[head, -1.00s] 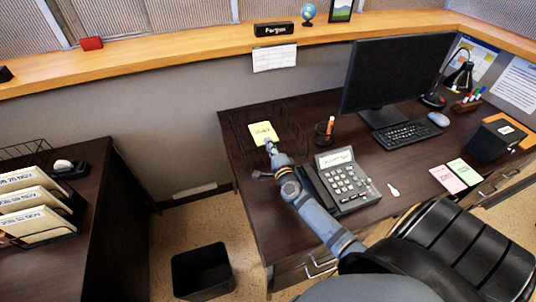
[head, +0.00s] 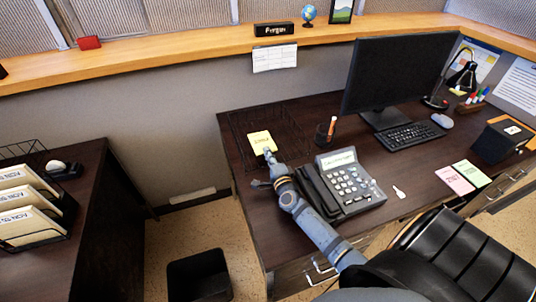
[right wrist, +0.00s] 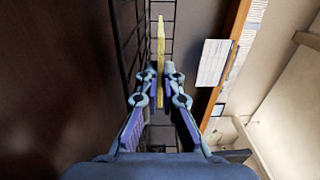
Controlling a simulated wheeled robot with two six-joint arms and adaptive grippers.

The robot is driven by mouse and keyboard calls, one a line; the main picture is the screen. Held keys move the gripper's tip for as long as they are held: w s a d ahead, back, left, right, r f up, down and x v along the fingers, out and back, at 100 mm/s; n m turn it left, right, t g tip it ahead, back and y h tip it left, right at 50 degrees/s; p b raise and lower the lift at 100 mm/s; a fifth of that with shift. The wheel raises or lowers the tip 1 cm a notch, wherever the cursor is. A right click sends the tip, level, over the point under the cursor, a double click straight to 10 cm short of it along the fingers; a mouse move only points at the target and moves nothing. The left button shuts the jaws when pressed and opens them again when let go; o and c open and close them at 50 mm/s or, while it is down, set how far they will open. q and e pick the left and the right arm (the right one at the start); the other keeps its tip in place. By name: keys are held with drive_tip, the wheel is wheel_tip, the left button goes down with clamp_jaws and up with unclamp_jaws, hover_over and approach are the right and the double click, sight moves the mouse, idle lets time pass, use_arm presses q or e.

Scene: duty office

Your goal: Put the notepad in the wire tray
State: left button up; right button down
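The yellow notepad (head: 261,140) is at the fingertips of my right gripper (head: 268,153), over the left part of the dark desk. In the right wrist view the notepad (right wrist: 160,45) stands edge-on between the two fingers (right wrist: 160,88), which are closed on it. The black wire tray (head: 293,127) is on the desk around and behind the notepad. Its thin wires barely show against the dark wood. Its mesh also shows beside the notepad in the right wrist view (right wrist: 122,45). I cannot tell how high the notepad is above the tray floor. My left gripper is out of view.
A desk phone (head: 345,182) stands right of my right gripper, and a pen cup (head: 324,134) is right of the tray. A monitor (head: 400,75) and keyboard (head: 405,136) are farther right. A partition (head: 180,125) rises behind the desk. A bin (head: 200,275) is on the floor.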

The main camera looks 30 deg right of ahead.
drive_tip(key=c, duration=1.5)
unclamp_jaws()
drive_tip(key=shift+s+r, duration=0.1)
drive_tip(key=shift+f, duration=0.2)
drive_tip(key=shift+r+p, duration=0.55)
drive_tip(key=v, duration=1.1)
drive_tip(key=shift+s+a+r, duration=0.15)
drive_tip(key=shift+s+a, duration=0.05)
drive_tip(key=shift+s, duration=0.2)
